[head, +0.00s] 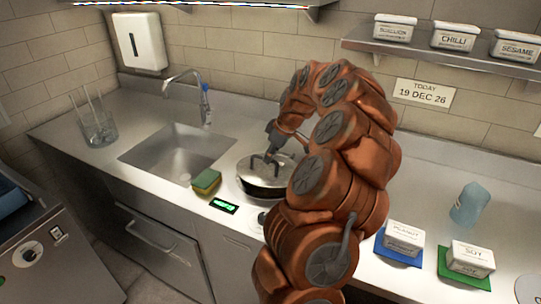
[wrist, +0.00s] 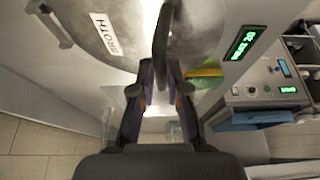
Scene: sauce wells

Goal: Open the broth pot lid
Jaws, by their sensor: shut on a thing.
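The broth pot (head: 262,190) is a dark round pot in the counter, right of the sink in the head view. Its grey metal lid (head: 254,174) lies over it; I cannot tell whether there is a gap beneath. In the wrist view the fingers of my gripper (wrist: 161,78) stand on both sides of the handle.
A green-and-yellow sponge (head: 206,182) and a green-lit display (head: 223,206) lie close to the pot's left front. The sink (head: 178,150) and faucet (head: 190,80) are further left. Sauce containers (head: 404,238) and a blue bottle (head: 470,204) stand at the right.

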